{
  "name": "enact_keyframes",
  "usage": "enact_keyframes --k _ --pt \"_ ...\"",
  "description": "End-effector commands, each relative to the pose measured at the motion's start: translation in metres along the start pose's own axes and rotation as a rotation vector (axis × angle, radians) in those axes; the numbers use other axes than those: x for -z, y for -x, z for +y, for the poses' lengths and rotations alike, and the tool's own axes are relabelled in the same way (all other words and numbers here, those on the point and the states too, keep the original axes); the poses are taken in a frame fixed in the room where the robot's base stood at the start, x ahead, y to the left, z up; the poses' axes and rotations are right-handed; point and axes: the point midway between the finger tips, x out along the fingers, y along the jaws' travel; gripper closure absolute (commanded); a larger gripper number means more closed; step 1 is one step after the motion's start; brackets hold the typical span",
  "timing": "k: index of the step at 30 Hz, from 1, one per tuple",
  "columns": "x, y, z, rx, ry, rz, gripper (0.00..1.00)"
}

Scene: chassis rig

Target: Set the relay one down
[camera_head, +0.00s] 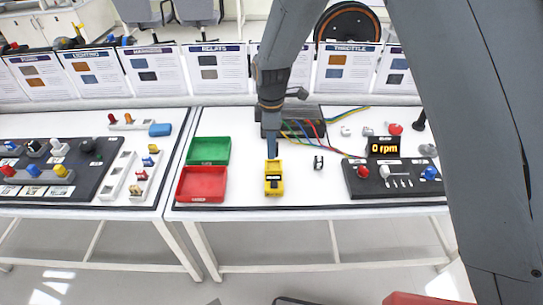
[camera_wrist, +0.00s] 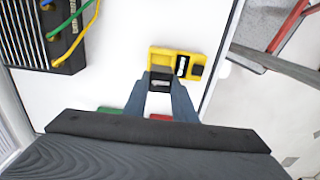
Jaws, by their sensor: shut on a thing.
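My gripper (camera_head: 272,155) points down at the back end of a yellow device (camera_head: 274,186) on the right-hand table. In the wrist view, the gripper (camera_wrist: 162,82) is shut on a small black block (camera_wrist: 160,85), which I take to be relay one. The block is over or in one end of the yellow device (camera_wrist: 165,52); I cannot tell whether it rests there. A dark block with a white stripe (camera_wrist: 182,66) sits in the middle of the device. A separate small black-and-white block (camera_head: 318,162) stands to the right on the table.
A green tray (camera_head: 209,139) and a red tray (camera_head: 181,187) lie to the left. A dark ribbed box (camera_head: 308,113) with coloured wires stands behind. A black panel with knobs (camera_head: 395,187) and an rpm display (camera_head: 384,147) are to the right. The table's front edge is close.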

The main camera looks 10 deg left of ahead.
Motion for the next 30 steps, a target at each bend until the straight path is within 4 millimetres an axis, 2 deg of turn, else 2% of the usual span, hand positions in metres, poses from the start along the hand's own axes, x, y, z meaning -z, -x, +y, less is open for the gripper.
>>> enact_keyframes --k 14,30 --pt "0.001 -0.049 -0.001 0.000 0.002 0.000 0.98" --pt "0.002 -0.058 0.000 -0.001 0.003 0.000 0.98"
